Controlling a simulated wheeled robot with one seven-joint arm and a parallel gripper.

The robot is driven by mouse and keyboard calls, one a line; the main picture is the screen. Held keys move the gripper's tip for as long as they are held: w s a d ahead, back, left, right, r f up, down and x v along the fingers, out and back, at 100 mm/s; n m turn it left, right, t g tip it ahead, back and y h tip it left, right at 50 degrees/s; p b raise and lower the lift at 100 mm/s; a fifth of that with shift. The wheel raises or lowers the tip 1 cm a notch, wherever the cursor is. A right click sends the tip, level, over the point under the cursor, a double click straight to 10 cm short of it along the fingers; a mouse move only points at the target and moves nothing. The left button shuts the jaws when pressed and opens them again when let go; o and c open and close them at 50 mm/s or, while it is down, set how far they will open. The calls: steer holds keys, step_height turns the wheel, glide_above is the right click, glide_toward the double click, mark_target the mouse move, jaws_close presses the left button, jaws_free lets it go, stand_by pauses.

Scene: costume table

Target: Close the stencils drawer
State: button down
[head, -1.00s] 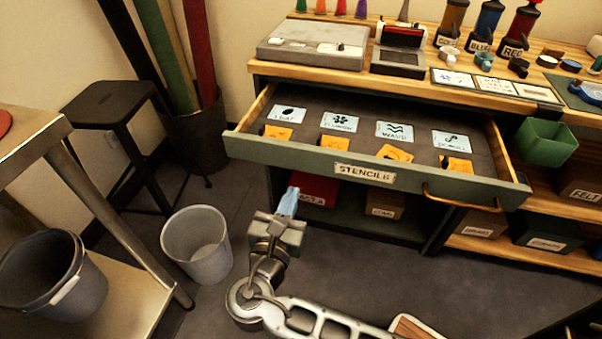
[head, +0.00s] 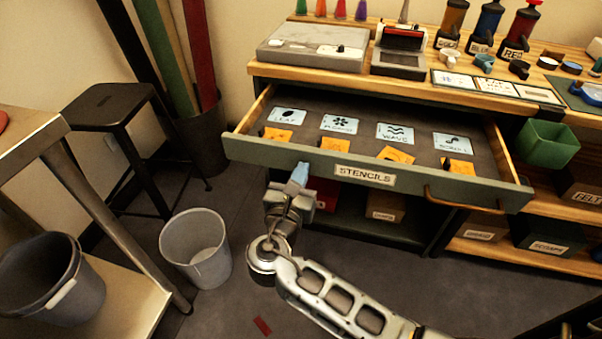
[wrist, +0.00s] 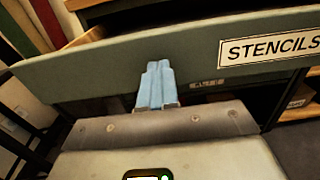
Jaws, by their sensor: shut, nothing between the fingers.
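The stencils drawer (head: 290,151) is pulled out of the workbench, with a green front and a "STENCILS" label. It holds blue stencil cards and orange pieces in a grey tray. Its bar handle (head: 462,201) is on the right part of the front. My gripper (head: 300,172) has light blue fingers, shut and empty, in front of the drawer's face, left of the label. In the wrist view the shut fingers (wrist: 157,82) overlap the drawer front (wrist: 110,72), with the label to their right. I cannot tell whether the fingertips touch the front.
Below the drawer are shelves with boxes (head: 386,207). A grey bin (head: 196,246) stands on the floor at left, beside a side table with a dark bucket (head: 50,275). A black stool (head: 108,105) is behind. A green bin (head: 545,143) hangs right of the drawer.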

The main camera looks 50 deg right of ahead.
mark_target(326, 115)
steer(key=x, duration=2.5)
steer(key=shift+d+b, duration=0.15)
steer(key=shift+b, duration=0.15)
steer(key=shift+d+r, duration=0.15)
steer(key=shift+d, duration=0.05)
steer(key=shift+d, duration=0.1)
